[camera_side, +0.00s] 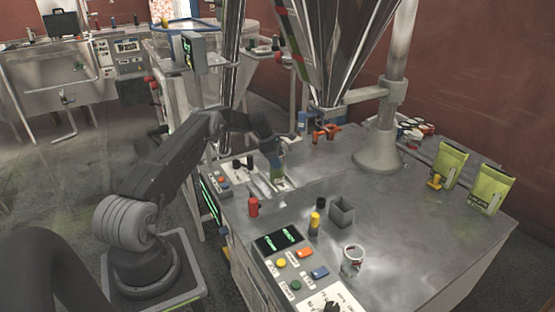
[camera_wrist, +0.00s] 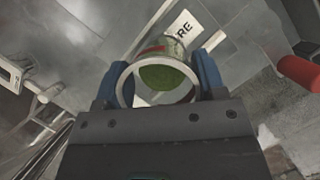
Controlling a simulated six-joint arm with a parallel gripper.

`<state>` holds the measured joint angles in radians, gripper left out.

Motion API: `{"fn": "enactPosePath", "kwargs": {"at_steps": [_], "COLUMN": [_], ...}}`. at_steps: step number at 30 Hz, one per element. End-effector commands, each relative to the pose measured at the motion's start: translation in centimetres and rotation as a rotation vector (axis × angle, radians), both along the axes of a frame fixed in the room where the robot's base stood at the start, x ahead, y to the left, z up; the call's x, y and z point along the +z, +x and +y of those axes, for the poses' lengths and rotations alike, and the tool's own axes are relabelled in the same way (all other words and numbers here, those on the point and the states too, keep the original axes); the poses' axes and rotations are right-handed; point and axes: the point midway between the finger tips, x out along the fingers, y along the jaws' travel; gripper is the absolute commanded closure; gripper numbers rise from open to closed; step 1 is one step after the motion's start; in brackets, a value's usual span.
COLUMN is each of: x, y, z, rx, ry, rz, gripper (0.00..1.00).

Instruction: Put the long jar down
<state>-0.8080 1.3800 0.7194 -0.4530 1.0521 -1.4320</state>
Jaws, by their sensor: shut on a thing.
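The long jar (camera_wrist: 168,76), with a pale round rim and green inside, is between the two blue fingers of my gripper (camera_wrist: 161,82) in the wrist view. The fingers are shut on its sides. In the side view my gripper (camera_side: 275,153) points down over the left back part of the metal machine top, with the small greenish jar (camera_side: 277,168) below it. My gripper hides part of the jar there, and I cannot tell whether its base touches the surface.
A red bottle (camera_side: 253,206) stands in front of the jar; a red cylinder (camera_wrist: 301,73) shows at right in the wrist view. A grey square cup (camera_side: 342,212), a yellow bottle (camera_side: 314,223) and a white can (camera_side: 352,260) stand nearby. A steel hopper (camera_side: 335,50) hangs behind.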

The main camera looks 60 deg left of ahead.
Motion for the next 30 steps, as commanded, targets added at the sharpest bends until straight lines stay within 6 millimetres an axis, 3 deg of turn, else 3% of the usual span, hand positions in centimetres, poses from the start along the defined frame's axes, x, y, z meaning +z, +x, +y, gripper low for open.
{"fn": "enactPosePath", "kwargs": {"at_steps": [10, 11, 18, 26, 30], "x": [-0.3, -0.3, -0.3, -0.1, 1.0], "y": [0.0, 0.0, 0.0, 0.0, -0.2], "z": [0.1, 0.1, 0.0, 0.1, 0.4], "rx": [0.001, 0.001, 0.001, 0.000, 0.001], "ry": [0.001, 0.001, 0.001, 0.001, 0.003], "rz": [-0.002, -0.002, -0.002, -0.002, -0.004], "gripper": [0.63, 0.34, 0.11, 0.11, 0.11]}}
